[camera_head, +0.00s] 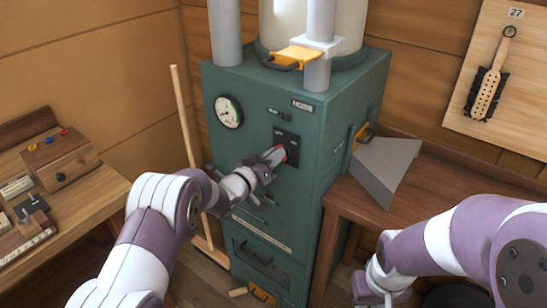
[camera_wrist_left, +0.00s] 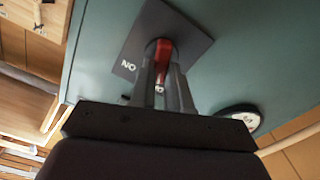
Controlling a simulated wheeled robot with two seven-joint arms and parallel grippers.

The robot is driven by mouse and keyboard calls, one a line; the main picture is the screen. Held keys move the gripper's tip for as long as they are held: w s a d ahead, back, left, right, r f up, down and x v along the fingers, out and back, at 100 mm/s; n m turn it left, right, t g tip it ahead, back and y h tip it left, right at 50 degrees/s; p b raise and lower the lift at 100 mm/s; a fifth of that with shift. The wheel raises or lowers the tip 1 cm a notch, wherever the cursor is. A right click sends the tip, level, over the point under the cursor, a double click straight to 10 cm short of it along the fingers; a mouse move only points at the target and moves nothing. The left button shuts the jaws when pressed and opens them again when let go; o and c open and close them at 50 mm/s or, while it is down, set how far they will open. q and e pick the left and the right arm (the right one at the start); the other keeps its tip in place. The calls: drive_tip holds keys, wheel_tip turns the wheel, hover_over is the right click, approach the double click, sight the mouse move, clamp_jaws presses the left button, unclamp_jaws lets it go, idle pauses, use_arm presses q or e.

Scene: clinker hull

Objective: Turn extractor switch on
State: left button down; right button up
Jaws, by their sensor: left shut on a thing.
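The extractor switch is a red knob on a dark plate (camera_head: 292,140) on the front of a green cabinet (camera_head: 238,168). In the head view only a little red shows past my left gripper (camera_head: 276,155). In the left wrist view the red switch (camera_wrist_left: 162,52) sits between the two fingers of my left gripper (camera_wrist_left: 164,75), which is shut on it.
A round gauge (camera_head: 228,112) is left of the switch. A yellow-handled latch (camera_head: 362,133) and a grey hood (camera_head: 385,168) are at the cabinet's right side. A wooden bench with a control box (camera_head: 62,160) stands left. A pole (camera_head: 183,115) leans beside the cabinet.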

use_arm(q)
drive_tip(key=shift+s+d+f+m+b, duration=0.1)
drive_tip(key=shift+m+b, duration=1.8)
drive_tip(key=shift+s+d+m+b, duration=0.1)
drive_tip(key=shift+m+b, duration=1.75)
drive_tip(key=shift+m, duration=0.05)
drive_tip(key=shift+s+d+f+m+b, duration=0.1)
drive_tip(key=shift+m+b, duration=1.8)
drive_tip(key=shift+r, duration=0.1)
drive_tip(key=c, duration=1.1)
unclamp_jaws()
drive_tip(key=v, duration=1.2)
drive_tip(key=shift+s+a+b, duration=0.15)
drive_tip(key=shift+s+b, duration=0.1)
drive_tip(key=shift+b, duration=0.15)
